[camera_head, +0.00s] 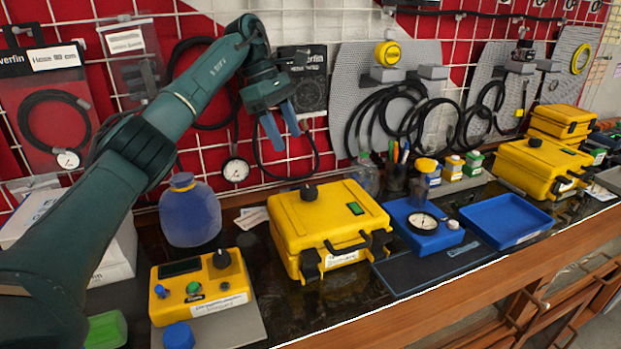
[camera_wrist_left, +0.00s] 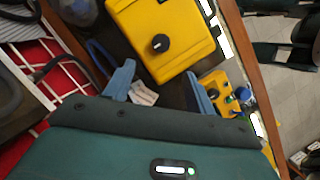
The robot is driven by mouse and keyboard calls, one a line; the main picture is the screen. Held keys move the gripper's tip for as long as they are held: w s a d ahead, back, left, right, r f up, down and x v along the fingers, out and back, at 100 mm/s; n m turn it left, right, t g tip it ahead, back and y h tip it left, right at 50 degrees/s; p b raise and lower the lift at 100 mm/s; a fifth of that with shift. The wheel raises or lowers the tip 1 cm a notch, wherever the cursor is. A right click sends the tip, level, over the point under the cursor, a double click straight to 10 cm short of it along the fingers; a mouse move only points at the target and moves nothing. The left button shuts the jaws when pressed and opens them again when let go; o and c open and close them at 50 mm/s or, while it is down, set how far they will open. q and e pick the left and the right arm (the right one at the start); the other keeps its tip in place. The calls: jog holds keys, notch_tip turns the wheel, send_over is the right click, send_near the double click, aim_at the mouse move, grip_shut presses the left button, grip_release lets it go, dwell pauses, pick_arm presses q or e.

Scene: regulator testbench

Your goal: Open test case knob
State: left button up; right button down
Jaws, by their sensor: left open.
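A closed yellow test case (camera_head: 345,211) sits on the dark bench in the middle of the head view. A round black knob (camera_head: 309,192) is on its lid; a green button, a front handle and black latches also show. My left gripper (camera_head: 282,139) is open and empty, in the air above and behind the knob, apart from it. In the left wrist view, the knob (camera_wrist_left: 160,43) and case (camera_wrist_left: 188,27) lie beyond the open blue fingers (camera_wrist_left: 160,78). My right gripper is not in view.
A yellow control box (camera_head: 190,291) with a black knob stands front left of the case. A blue container (camera_head: 190,213) is behind it. A blue gauge block (camera_head: 408,230) and blue tray (camera_head: 506,217) are right. A wire grid (camera_head: 340,30) with hoses stands behind.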

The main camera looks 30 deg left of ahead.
aim_at(307, 189)
pick_arm(q)
jog(key=x, duration=1.2)
jog(key=shift+s+f, duration=0.1)
jog(key=shift+s, duration=0.1)
jog(key=shift+c, duration=0.6)
jog(key=shift+a, duration=0.1)
jog(key=c, duration=0.9)
